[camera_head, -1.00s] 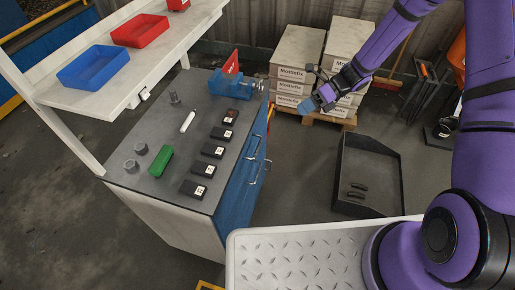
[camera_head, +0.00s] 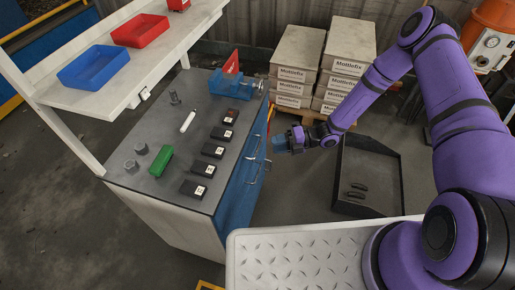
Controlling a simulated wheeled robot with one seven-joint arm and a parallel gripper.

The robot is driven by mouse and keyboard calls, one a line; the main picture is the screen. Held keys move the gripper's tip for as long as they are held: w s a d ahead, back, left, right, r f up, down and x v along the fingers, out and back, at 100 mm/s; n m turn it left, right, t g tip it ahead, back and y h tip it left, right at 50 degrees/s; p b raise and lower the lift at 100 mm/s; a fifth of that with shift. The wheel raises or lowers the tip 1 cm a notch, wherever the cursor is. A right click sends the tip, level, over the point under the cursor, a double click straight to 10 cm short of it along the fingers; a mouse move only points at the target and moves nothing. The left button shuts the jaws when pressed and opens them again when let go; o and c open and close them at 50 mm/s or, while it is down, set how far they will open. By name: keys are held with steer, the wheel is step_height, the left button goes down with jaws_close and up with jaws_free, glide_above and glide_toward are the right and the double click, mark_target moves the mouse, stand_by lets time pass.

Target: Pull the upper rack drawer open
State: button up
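The rack is a workbench cabinet (camera_head: 150,208) with a grey top and blue drawer fronts (camera_head: 236,196) on its right side. Two metal handles stand out from that side, an upper handle (camera_head: 255,148) and a lower handle (camera_head: 259,172). The drawers look closed. My gripper (camera_head: 278,144) has bluish fingertips and points left towards the blue fronts, just right of the upper handle. A small gap seems to lie between them; contact cannot be made out. Whether the fingers are open is too small to tell.
On the bench top are a blue vise (camera_head: 230,86), a green block (camera_head: 160,161) and several black numbered boxes (camera_head: 203,170). A black open tray (camera_head: 370,178) lies on the floor right of the cabinet. Stacked Mottlefix boxes (camera_head: 345,60) stand behind. Floor between cabinet and tray is clear.

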mark_target(258, 147)
steer(key=a, duration=0.2)
steer(key=a+f, duration=0.1)
steer(key=a, duration=0.4)
steer(key=shift+s+a+f, duration=0.15)
steer(key=shift+s+a, duration=0.05)
jaws_close()
